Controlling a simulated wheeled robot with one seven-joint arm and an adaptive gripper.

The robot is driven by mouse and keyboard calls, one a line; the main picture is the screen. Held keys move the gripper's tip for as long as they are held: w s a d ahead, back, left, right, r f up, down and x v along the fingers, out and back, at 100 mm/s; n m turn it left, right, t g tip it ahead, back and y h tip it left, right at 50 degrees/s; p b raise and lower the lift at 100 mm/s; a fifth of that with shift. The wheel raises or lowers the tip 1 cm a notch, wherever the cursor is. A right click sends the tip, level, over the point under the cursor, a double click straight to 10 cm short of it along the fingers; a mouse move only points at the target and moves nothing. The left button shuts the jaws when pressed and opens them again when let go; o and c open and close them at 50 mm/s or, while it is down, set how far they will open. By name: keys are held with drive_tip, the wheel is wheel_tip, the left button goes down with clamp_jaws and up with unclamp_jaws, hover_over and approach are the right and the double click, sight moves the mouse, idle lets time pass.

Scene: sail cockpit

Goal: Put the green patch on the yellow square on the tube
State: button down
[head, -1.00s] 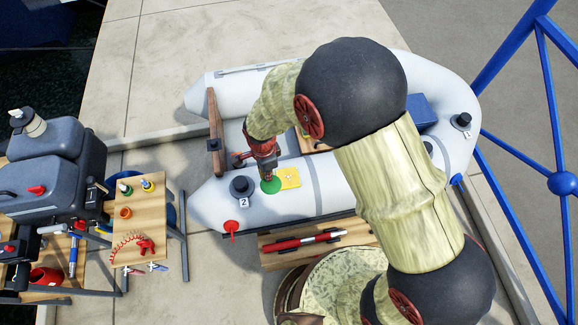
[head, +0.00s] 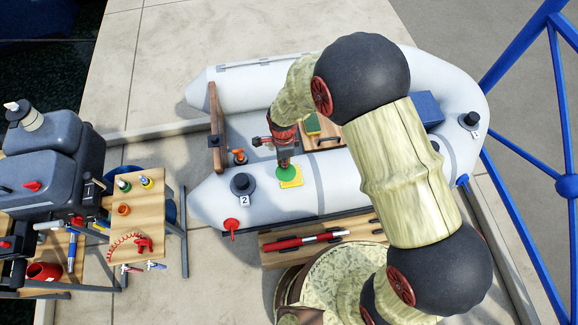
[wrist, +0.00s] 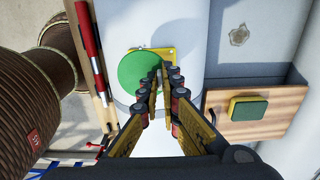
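The round green patch (head: 285,174) is at my gripper's tips, over the upper left part of the yellow square (head: 293,183) on the grey tube (head: 325,200). In the wrist view, the green patch (wrist: 138,76) covers much of the square, and a yellow strip (wrist: 168,50) shows beyond it. My gripper (wrist: 161,75) points down with its fingers close together at the patch's edge, and it appears shut on the patch. The exact grip is hidden behind the fingers. I cannot tell whether the patch touches the tube.
A black valve (head: 241,184) marked 2 stands left of the square. A green and yellow sponge (wrist: 248,109) lies on a wooden board (wrist: 287,103). A red tool (head: 300,240) lies on a plank before the tube. A small table (head: 138,210) stands left.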

sight(289, 166)
drive_tip(key=shift+w+d+f, duration=0.35)
drive_tip(key=shift+d+f, duration=0.05)
drive_tip(key=shift+f, duration=0.2)
drive_tip(key=shift+w+d+f, duration=0.3)
drive_tip(key=shift+d+f, duration=0.05)
drive_tip(key=shift+f, duration=0.2)
drive_tip(key=shift+w+f+b, duration=0.1)
drive_tip(key=shift+f+b, duration=0.55)
drive_tip(key=shift+f, duration=0.9)
drive_tip(key=shift+f, duration=0.15)
drive_tip(key=c, duration=2)
unclamp_jaws()
drive_tip(key=shift+c, duration=0.2)
